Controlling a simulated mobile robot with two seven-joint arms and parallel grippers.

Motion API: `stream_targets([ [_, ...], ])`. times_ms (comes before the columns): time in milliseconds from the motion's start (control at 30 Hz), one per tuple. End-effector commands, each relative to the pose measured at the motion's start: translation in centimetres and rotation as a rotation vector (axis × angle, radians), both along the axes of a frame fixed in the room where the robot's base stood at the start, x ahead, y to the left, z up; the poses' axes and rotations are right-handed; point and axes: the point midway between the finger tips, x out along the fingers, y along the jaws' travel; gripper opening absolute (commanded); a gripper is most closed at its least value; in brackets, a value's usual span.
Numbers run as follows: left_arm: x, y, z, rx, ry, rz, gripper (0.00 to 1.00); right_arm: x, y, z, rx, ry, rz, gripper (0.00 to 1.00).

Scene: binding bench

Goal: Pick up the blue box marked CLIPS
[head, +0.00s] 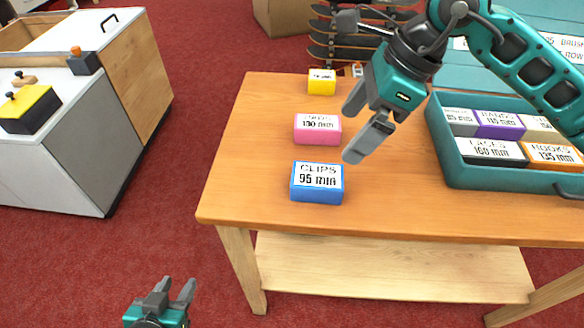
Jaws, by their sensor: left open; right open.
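The blue box marked CLIPS (317,197) sits on the wooden table (400,219) near its front left corner, its white label facing up and reading 95 mm. My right gripper (355,128) is open and empty, above the table and up and to the right of the blue box, apart from it in the picture. My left gripper (172,288) is open and empty, low at the bottom of the picture, in front of and to the left of the table.
Behind the blue box stand a pink box (317,136) and a yellow box (321,86). A teal tray (437,130) with several labelled boxes is at the right. A white and wood cabinet (75,160) stands at the left. Table surface right of the blue box is clear.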

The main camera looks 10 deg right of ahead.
Motion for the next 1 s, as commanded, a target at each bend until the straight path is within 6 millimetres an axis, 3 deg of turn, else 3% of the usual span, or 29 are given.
stream_targets([
  [100, 0.0, 0.0, -0.1, -0.001, 0.000, 0.000, 0.43, 0.3, -0.5, -0.6, -0.035, -0.012, -0.004, 0.98],
  [400, -0.2, -0.2, -0.3, -0.004, 0.005, -0.002, 0.43, 0.8, 1.6, -5.6, -0.031, -0.010, -0.002, 0.98],
  [667, -0.1, -0.3, -0.2, -0.006, 0.005, -0.001, 0.43, 1.1, 2.4, -7.6, -0.030, -0.010, -0.003, 0.98],
  [1000, -0.1, -0.3, -0.2, -0.007, 0.005, 0.001, 0.43, 1.6, 3.8, -11.7, -0.029, -0.011, -0.003, 0.98],
])
